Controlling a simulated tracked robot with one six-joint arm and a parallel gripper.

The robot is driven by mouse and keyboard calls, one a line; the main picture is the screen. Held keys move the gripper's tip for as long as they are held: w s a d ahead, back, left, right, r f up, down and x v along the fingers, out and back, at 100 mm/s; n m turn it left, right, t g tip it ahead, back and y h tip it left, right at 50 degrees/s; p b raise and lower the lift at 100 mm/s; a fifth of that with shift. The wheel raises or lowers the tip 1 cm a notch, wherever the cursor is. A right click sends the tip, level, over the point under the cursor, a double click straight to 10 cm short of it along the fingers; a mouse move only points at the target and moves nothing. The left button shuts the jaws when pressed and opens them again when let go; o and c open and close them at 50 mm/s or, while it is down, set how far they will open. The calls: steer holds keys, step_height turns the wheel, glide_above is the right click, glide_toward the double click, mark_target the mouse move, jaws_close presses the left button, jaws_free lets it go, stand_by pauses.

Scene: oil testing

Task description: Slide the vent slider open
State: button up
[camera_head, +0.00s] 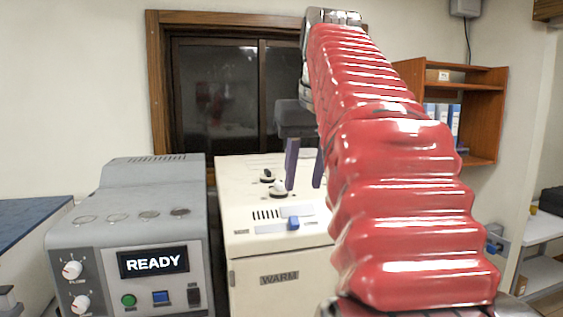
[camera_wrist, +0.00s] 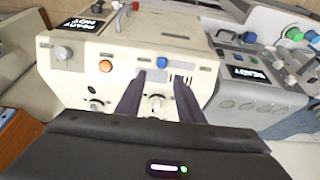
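The vent slider's small blue knob (camera_head: 293,223) sits on the sloped top of the cream machine (camera_head: 300,258), beside a pale plate (camera_head: 297,211). Dark vent slots (camera_head: 266,214) lie to the knob's left in the head view. The wrist view shows the blue knob (camera_wrist: 162,62) beyond my fingertips, with the slots (camera_wrist: 182,78) to its right. My gripper (camera_head: 303,187) is open, with two dark purple fingers pointing down above the machine's top. In the wrist view my gripper (camera_wrist: 158,80) has a clear gap between its fingers. It appears apart from the knob.
A white knob (camera_head: 279,188) and a dark one stand on the machine's top near my fingers. An orange button (camera_wrist: 105,66) is beside the slider. A grey machine (camera_head: 150,210) reading READY stands at left. My red-sleeved arm hides the cream machine's right side in the head view.

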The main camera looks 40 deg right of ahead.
steer(key=shift+v, duration=1.6)
steer(key=w+a+f+n, duration=0.1)
steer(key=a+f+n, duration=0.1)
steer(key=a+f, duration=1.3)
steer(key=s+a+f+n, duration=0.1)
steer(key=s+a+f, duration=0.1)
steer(key=f, duration=0.5)
steer(key=s+a+f+n+t+y, duration=0.1)
steer(key=s+a+f, duration=0.2)
steer(key=a+f, duration=0.2)
steer(key=s+a+f+n+y, duration=0.1)
steer(key=a+f, duration=0.3)
steer(key=f, duration=0.5)
steer(key=shift+s+a+f, duration=0.15)
steer(key=shift+s+a, duration=0.05)
steer(key=shift+s, duration=0.5)
steer(key=shift+d, duration=0.15)
